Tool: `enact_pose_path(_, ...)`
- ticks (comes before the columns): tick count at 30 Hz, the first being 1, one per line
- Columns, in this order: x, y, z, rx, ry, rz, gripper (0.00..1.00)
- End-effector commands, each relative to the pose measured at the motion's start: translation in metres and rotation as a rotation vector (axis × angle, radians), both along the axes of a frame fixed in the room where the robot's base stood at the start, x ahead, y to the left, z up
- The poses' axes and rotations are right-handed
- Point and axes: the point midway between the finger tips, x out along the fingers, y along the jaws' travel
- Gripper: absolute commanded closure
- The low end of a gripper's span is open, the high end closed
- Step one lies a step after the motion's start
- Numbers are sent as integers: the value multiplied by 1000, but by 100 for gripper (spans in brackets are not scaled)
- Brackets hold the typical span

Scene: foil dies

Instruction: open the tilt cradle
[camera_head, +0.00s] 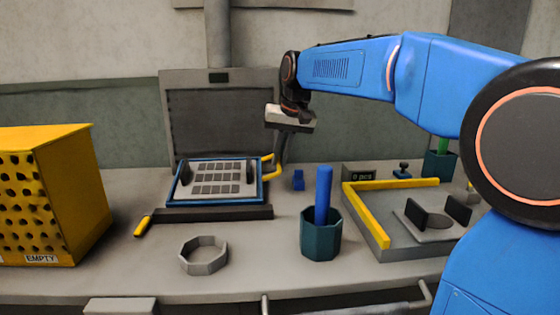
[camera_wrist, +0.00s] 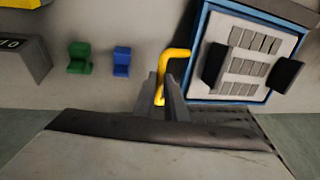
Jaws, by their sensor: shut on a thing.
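The tilt cradle is a blue-framed tray (camera_head: 262,198) on a dark base at the left of the bench. It also shows at the upper right of the wrist view (camera_wrist: 193,50). A light plate (camera_head: 205,190) with several grey squares and two black blocks lies in it. A bent yellow handle (camera_head: 268,176) sticks out from its right side. My gripper (camera_head: 279,172) reaches down at that side. In the wrist view its fingers (camera_wrist: 163,88) are shut on the yellow handle (camera_wrist: 177,54). The fingertips partly hide the handle's end.
A grey screen panel (camera_head: 220,120) stands behind the cradle. A grey ring (camera_head: 203,257) lies in front. A teal cup (camera_head: 320,240) with a blue rod stands right of centre. A yellow-edged tray (camera_head: 395,253) is at right, a yellow perforated box (camera_head: 75,205) at left.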

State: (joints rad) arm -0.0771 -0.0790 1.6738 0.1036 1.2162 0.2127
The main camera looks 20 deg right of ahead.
Motion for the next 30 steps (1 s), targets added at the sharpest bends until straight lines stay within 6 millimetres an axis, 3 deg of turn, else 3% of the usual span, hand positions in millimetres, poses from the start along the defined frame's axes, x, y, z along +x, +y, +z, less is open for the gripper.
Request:
enact_pose_path(14,-27,6,27,-44,-243,1,100)
enact_pose_path(30,-52,11,40,-85,-441,1,100)
